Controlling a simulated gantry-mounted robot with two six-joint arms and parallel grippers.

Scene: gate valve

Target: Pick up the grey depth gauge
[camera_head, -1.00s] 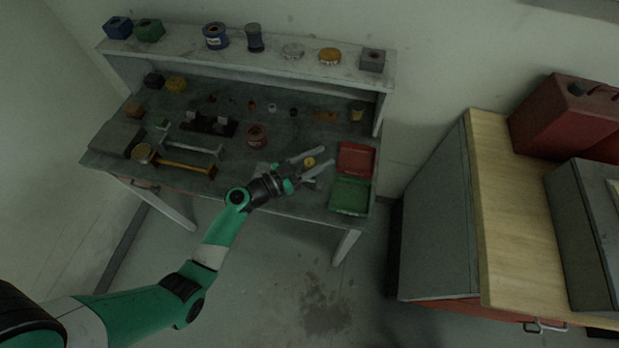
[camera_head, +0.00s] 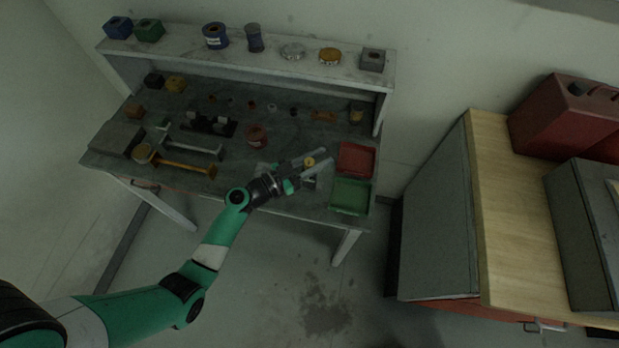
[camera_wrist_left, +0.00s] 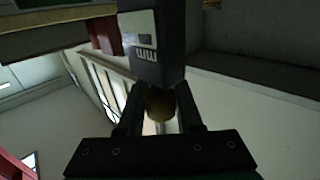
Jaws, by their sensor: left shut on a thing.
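My left gripper (camera_head: 315,160) is over the front right of the grey bench, with its fingers drawn together. In the left wrist view the dark grey depth gauge (camera_wrist_left: 155,60), a boxy body with a small display and "mm" lettering, sits between the tips of the left gripper (camera_wrist_left: 158,95). The jaws are shut on it. A round yellowish part (camera_wrist_left: 159,104) shows between the fingers; it also appears in the head view (camera_head: 309,161). In the head view the gauge is mostly hidden by the fingers. My right gripper is not in view.
A red tray (camera_head: 356,158) and a green tray (camera_head: 350,195) lie just right of the gripper. A reddish cup (camera_head: 256,135) stands behind it to the left. The raised back shelf (camera_head: 270,62) holds several pots and blocks.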

